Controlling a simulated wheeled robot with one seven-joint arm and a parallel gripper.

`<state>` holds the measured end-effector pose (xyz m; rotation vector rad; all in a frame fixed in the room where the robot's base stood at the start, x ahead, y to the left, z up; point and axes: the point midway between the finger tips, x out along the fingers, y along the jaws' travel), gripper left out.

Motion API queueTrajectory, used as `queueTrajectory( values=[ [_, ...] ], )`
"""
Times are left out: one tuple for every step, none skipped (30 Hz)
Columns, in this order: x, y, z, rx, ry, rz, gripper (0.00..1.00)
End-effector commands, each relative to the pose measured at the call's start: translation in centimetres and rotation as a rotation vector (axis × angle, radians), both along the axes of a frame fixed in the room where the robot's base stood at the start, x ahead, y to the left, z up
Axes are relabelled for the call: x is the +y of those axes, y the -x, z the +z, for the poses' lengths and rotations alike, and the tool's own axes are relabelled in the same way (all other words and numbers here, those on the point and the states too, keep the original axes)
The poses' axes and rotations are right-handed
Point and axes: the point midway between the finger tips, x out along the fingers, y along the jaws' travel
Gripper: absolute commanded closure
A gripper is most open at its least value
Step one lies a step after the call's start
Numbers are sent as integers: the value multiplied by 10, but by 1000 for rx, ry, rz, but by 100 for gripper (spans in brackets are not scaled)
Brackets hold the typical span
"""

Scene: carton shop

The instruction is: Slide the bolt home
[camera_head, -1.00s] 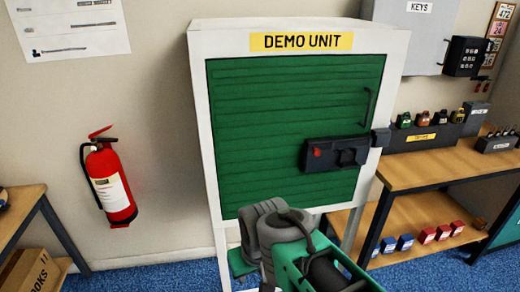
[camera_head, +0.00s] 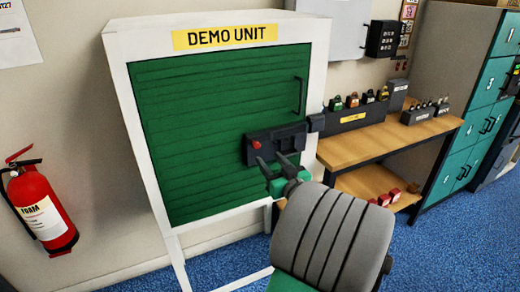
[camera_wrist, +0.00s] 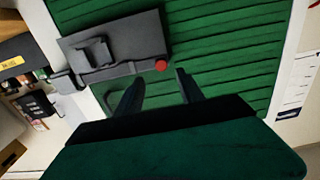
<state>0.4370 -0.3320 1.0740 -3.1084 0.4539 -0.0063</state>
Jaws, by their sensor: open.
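The bolt (camera_head: 276,143) is a dark grey slide latch with a red spot at its left end, mounted on the right side of the green door of the demo unit. Its keeper (camera_head: 316,122) is a dark block on the white frame just to the right. My gripper (camera_head: 275,163) is open and empty, just below the bolt's red end. In the wrist view my two fingers (camera_wrist: 158,92) point at the door, and the bolt (camera_wrist: 118,48) lies above and left of them, with its red end (camera_wrist: 161,66) nearest. I see no contact. Whether the bolt reaches into the keeper is unclear.
A vertical door handle (camera_head: 298,95) sits above the bolt. A wooden bench (camera_head: 365,148) with padlocks and dark holders stands to the right, with teal lockers (camera_head: 480,120) beyond. A fire extinguisher (camera_head: 41,208) hangs at left. Blue carpet in front is free.

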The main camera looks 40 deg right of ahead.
Motion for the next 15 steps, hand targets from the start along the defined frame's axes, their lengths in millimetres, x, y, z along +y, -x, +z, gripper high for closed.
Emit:
queueTrajectory(
  values=[
    [-1, -8, 3, 0, 0, 5, 55],
    [-2, -13, 3, 0, -1, 7, 55],
    [-3, -21, 3, 2, -2, 7, 55],
    [-5, -27, 4, 1, -1, 8, 55],
    [-7, -33, 3, 3, -2, 7, 55],
    [-9, -41, 4, 2, -1, 8, 55],
    [-11, -46, 3, 3, -1, 7, 55],
    [-12, -51, 4, 3, -1, 7, 55],
    [-14, -57, 3, 3, -2, 6, 55],
    [-16, -60, 3, 3, -1, 5, 55],
    [-17, -63, 2, 3, -1, 5, 55],
    [-17, -67, 2, 3, -1, 6, 55],
    [-18, -68, 1, 3, -1, 5, 55],
    [-19, -69, 1, 3, -1, 4, 55],
    [-19, -70, 1, 3, -1, 3, 55]
  ],
)
